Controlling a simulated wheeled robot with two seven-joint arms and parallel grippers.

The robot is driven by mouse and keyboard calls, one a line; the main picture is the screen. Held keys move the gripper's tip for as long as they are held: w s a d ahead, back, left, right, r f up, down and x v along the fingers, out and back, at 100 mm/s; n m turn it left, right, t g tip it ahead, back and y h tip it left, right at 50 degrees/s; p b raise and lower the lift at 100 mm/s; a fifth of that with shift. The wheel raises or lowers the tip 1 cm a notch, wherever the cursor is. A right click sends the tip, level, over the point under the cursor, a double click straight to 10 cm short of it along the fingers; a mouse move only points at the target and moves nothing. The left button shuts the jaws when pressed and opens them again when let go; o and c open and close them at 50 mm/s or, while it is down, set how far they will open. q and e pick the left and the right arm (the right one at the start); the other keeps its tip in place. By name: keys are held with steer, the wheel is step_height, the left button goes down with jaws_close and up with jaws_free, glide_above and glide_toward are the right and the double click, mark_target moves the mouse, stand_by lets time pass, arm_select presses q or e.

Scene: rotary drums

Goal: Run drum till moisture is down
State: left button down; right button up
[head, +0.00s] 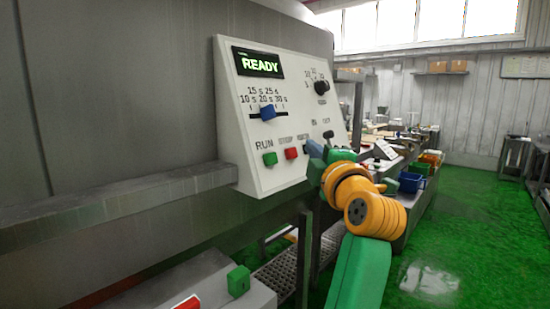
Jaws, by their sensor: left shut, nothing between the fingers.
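A pale sloped control panel (255,138) is fixed to a large grey metal housing (110,95). Its display (257,63) reads READY in green. A blue slider (267,112) sits near the middle of a scale marked 10 s to 30 s. Below are a green RUN button (270,159) and a red STOP button (291,153). A black knob (321,87) is at upper right. My left gripper (314,153) is shut and empty at the panel's lower right, right of STOP, partly covering that corner; contact cannot be told. My right gripper is out of view.
A green block-like button (238,281) and a red part (187,302) show at the bottom. Benches with bins, including a blue bin (411,182), stand behind my arm. Green floor (470,235) is open at right.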

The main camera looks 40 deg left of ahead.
mark_target(270, 159)
arm_select(q)
steer(key=w+a+f+b, duration=0.1)
steer(key=a+f+b, duration=0.1)
steer(key=a, duration=0.6)
steer(key=shift+w+a+f+b, duration=0.2)
steer(key=shift+w+f+b, duration=0.1)
steer(key=shift+f, duration=0.4)
stand_by(1.3)
steer(key=shift+a+f, duration=0.15)
steer(key=shift+a, duration=0.25)
